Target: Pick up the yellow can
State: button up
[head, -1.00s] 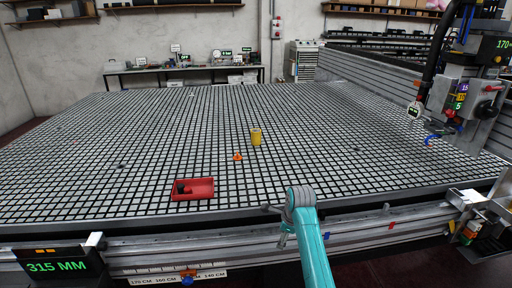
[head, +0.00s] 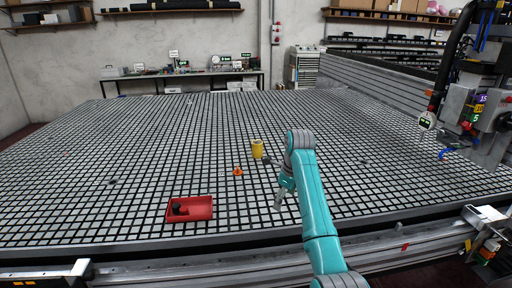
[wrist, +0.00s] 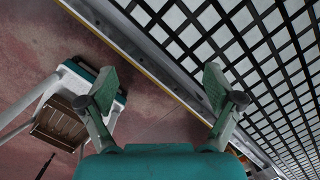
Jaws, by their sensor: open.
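The yellow can (head: 257,150) stands upright on the grid table (head: 110,205), near the middle of the head view. My gripper (wrist: 160,88) is open and empty in the wrist view, its two fingers spread wide over the table's edge and the floor. In the head view my gripper (head: 279,199) hangs below my raised arm, in front of the can and slightly to its right. It is apart from the can. The can does not show in the wrist view.
A red tray (head: 203,216) with a black object in it lies near the front edge. A small orange cone (head: 238,172) stands between tray and can. A machine (head: 470,115) rises at the right.

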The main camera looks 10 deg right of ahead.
aim_at(257, 145)
jog(key=i, duration=1.7)
